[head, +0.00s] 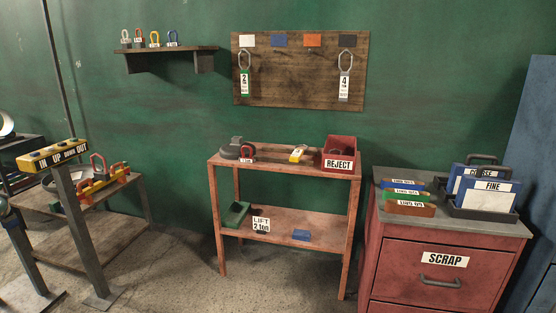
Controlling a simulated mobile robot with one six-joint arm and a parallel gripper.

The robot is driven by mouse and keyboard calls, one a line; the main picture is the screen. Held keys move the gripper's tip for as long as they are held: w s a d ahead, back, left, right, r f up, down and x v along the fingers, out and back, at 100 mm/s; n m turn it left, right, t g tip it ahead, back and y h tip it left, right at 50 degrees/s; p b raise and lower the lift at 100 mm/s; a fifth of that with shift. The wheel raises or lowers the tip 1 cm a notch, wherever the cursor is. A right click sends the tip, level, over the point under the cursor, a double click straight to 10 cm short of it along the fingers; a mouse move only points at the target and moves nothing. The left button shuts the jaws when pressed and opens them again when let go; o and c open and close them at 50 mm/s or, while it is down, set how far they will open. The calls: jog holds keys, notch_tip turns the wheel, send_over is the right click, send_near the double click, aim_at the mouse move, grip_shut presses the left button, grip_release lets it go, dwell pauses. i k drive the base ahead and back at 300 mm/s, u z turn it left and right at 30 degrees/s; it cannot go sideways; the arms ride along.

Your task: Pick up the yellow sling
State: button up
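A small yellow item with a pale label (298,153), which may be the yellow sling, lies on the top board of the red stand (284,168), just left of the red REJECT bin (340,147). It is too small to tell its exact shape. On the wooden wall board (300,92), a sling with a green tag marked 2 (244,83) hangs at the left, and one with a grey tag marked 4 (344,88) hangs at the right. No yellow one hangs there. My gripper is not in view.
A dark round object (235,149) sits on the stand's left. A wall shelf (170,50) holds several coloured shackles, one yellow (155,39). The red SCRAP cabinet (440,240) stands right, a yellow control box (52,154) on a post left. Floor before the stand is clear.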

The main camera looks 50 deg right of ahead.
aim_at(297, 155)
jog(key=i, duration=1.75)
jog(key=z, duration=0.5)
jog(key=i, duration=0.7)
jog(key=z, duration=0.95)
jog(key=i, duration=0.8)
jog(key=z, duration=0.25)
